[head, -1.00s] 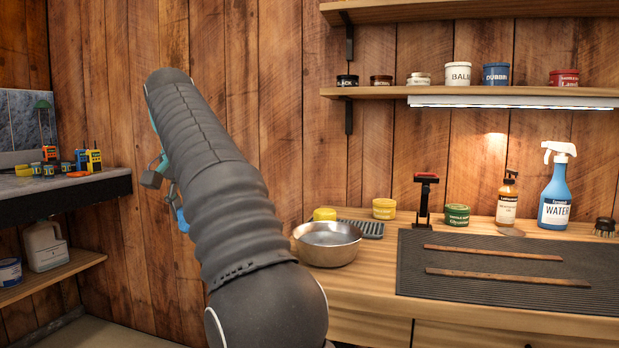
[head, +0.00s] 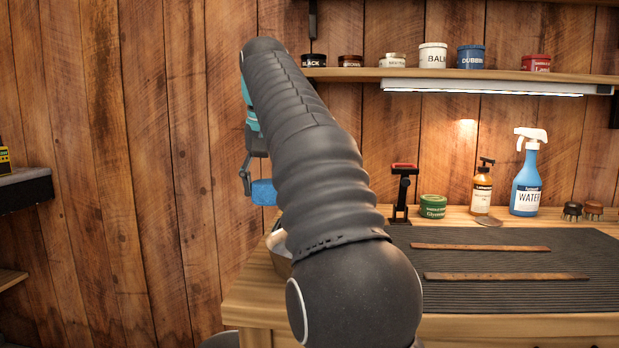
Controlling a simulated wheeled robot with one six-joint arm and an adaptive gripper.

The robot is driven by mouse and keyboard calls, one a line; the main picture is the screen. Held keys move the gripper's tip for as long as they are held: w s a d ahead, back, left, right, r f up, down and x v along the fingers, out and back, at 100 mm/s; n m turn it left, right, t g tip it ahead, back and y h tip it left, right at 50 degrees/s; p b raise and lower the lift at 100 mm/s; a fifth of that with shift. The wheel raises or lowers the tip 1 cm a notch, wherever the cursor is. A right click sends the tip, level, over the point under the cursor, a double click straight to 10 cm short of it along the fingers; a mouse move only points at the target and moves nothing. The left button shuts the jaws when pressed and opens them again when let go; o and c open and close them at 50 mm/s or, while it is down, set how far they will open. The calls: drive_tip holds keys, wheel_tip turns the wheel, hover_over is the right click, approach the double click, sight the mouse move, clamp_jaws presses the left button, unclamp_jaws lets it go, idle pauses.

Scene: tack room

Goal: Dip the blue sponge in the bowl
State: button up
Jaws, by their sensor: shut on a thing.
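The blue sponge (head: 263,192) is held in my gripper (head: 250,186), which is shut on it. Only part of the gripper shows at the left side of my dark, ribbed arm, and the arm hides the rest. The metal bowl (head: 278,240) stands on the left end of the wooden bench, mostly hidden behind my arm. The sponge appears above the bowl in the picture and apart from it. How far it is from the bowl in depth I cannot tell.
A black stand with a red top (head: 403,192), a green tin (head: 432,207), an amber bottle (head: 482,187) and a blue spray bottle (head: 527,175) stand along the bench's back. Two leather straps (head: 480,247) lie on the dark mat (head: 590,250). A shelf (head: 345,73) of tins hangs above.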

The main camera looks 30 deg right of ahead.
drive_tip(key=s+d+r+n, duration=0.1)
drive_tip(key=s+d+n, duration=0.2)
drive_tip(key=s+d, duration=0.25)
drive_tip(key=shift+t+y, duration=0.3)
drive_tip(key=shift+s+f+b+x, duration=0.15)
drive_tip(key=shift+s+b+x, duration=0.3)
drive_tip(key=shift+b+x, duration=1.2)
drive_tip(key=shift+s+f+b+x, duration=0.1)
drive_tip(key=shift+s+b+x, duration=0.6)
drive_tip(key=shift+x, duration=1.6)
drive_tip(key=shift+s+f+b+x, duration=0.15)
drive_tip(key=shift+b+x, duration=1.35)
drive_tip(key=shift+x, duration=0.45)
drive_tip(key=shift+a, duration=0.15)
wheel_tip(320, 180, up, 13)
drive_tip(key=p, duration=0.7)
drive_tip(key=shift+p, duration=0.35)
drive_tip(key=shift+s, duration=0.1)
